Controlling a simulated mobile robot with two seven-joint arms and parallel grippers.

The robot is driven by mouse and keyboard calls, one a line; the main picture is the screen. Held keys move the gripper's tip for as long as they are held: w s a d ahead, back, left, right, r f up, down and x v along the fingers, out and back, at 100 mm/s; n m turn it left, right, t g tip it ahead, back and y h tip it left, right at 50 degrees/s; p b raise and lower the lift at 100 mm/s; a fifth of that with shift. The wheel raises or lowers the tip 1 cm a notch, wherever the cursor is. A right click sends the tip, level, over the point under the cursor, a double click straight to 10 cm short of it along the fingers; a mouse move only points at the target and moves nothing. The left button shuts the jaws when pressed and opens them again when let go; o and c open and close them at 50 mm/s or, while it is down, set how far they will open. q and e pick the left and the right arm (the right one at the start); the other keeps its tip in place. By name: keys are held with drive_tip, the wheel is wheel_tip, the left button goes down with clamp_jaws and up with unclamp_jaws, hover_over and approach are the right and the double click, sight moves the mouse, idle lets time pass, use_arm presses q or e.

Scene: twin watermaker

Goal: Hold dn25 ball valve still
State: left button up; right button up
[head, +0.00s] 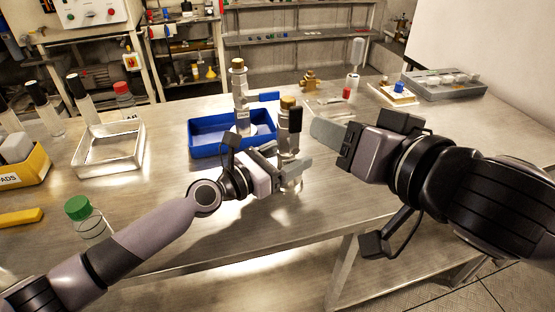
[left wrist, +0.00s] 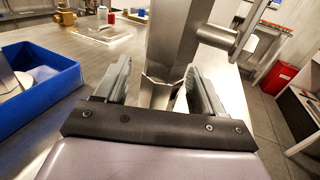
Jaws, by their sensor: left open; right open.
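A metal valve body (head: 289,143), which I take to be the dn25 ball valve, stands upright on the bench with a brass top and a dark handle. My left gripper (head: 290,168) is open at its lower part. In the left wrist view, the valve's faceted metal body (left wrist: 175,45) rises between the spread fingers of the left gripper (left wrist: 160,88), with a side handle to the right. Gaps show beside the fingers; contact cannot be told. My right gripper (head: 326,132) is open to the right of the valve, and nothing shows in it.
A blue tray (head: 203,150) lies behind; a similar fitting with a blue handle (head: 240,95) stands at it. The front right bench is clear.

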use_arm(q)
drive_tip(key=shift+w+d, duration=0.1)
drive_tip(key=shift+c, duration=0.3)
clamp_jaws()
idle(0.5)
unclamp_jaws()
clamp_jaws()
idle(1.1)
